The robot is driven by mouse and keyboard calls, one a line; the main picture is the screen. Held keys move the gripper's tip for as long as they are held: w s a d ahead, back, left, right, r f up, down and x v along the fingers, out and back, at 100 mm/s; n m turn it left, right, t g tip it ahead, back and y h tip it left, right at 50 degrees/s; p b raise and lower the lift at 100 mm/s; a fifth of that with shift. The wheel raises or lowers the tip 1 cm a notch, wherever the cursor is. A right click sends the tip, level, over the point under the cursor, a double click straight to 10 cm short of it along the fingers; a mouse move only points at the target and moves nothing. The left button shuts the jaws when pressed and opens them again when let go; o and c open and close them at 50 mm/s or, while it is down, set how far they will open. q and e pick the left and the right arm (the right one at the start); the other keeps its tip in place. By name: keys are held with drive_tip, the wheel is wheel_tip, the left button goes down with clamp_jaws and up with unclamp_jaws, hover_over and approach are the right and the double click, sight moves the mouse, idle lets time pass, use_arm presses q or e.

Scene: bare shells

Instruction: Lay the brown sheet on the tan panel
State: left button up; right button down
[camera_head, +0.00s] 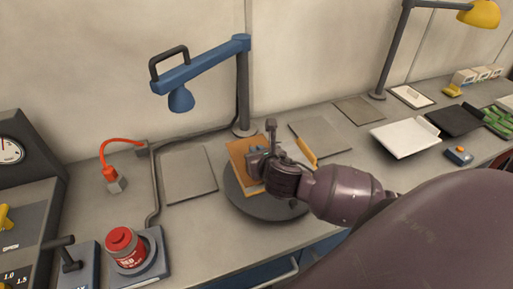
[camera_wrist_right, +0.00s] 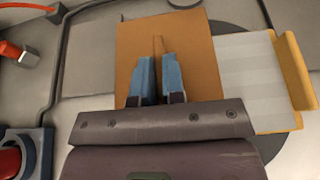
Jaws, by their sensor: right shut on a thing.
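The brown sheet (camera_head: 239,151) is in my right gripper (camera_head: 268,160), above the left part of a dark round turntable. In the right wrist view the brown sheet (camera_wrist_right: 190,48) lies flat beneath the blue fingers, which are shut on a narrow upright tab on it. Beside it on the right is a panel (camera_wrist_right: 252,75) with a pale striped face and a tan raised bar (camera_wrist_right: 295,70). The bar also shows in the head view (camera_head: 306,152). The sheet covers part of the panel's left side; I cannot tell whether they touch. My left gripper is not in view.
The turntable (camera_head: 236,198) stands on the grey bench. A blue lamp (camera_head: 205,68) rises behind it. A flat grey plate (camera_head: 189,175) lies to its left, and a red-capped jar (camera_head: 125,248) stands at front left. White and black trays (camera_head: 405,138) lie at right.

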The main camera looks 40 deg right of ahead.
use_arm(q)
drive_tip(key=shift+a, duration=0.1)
use_arm(e)
drive_tip(key=shift+a+f, duration=0.1)
drive_tip(key=shift+f, duration=0.85)
drive_tip(key=shift+f+b, duration=0.65)
drive_tip(key=shift+f, duration=0.35)
drive_tip(key=c, duration=1.1)
unclamp_jaws()
drive_tip(key=shift+c, duration=0.2)
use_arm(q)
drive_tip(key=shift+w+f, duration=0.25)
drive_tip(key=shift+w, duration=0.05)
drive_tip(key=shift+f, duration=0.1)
use_arm(e)
drive_tip(key=shift+s, duration=0.15)
